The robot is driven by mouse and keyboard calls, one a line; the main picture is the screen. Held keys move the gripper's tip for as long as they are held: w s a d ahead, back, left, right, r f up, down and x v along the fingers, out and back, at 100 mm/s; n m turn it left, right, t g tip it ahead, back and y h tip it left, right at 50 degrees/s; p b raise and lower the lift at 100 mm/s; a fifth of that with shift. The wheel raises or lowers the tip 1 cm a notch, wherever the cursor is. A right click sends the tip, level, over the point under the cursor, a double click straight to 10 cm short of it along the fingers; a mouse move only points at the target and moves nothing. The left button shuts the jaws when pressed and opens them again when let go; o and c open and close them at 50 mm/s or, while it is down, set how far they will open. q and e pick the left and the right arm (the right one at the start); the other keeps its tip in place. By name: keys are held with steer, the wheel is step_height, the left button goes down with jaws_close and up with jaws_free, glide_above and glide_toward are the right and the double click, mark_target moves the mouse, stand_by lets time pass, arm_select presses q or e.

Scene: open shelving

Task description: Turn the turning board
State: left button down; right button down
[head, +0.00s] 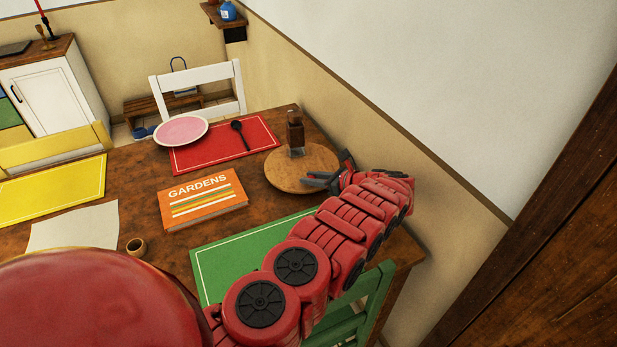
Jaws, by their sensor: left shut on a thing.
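The turning board (285,178) is a round, light wooden disc on the brown table, close to the wall. A small dark brown bottle or grinder (295,132) with a clear lower part stands upright on it, toward its back. My left gripper (318,180) reaches in over the table with its red arm and is at the right edge of the board. Its dark fingers are shut on the board's rim, though the exact contact is small and partly hidden by the gripper itself. My right gripper is not in view.
An orange "GARDENS" book (203,200) lies left of the board. A red placemat (222,145) holds a pink plate (181,130) and a black spoon (240,135). A green placemat (235,257) lies in front, beside a green chair (372,300). The wall (400,120) is close on the right.

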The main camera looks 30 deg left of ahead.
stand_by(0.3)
arm_select(q)
steer(key=c, duration=0.7)
jaws_free()
steer(key=b+v, duration=0.1)
steer(key=v, duration=1.1)
steer(key=shift+r, duration=0.1)
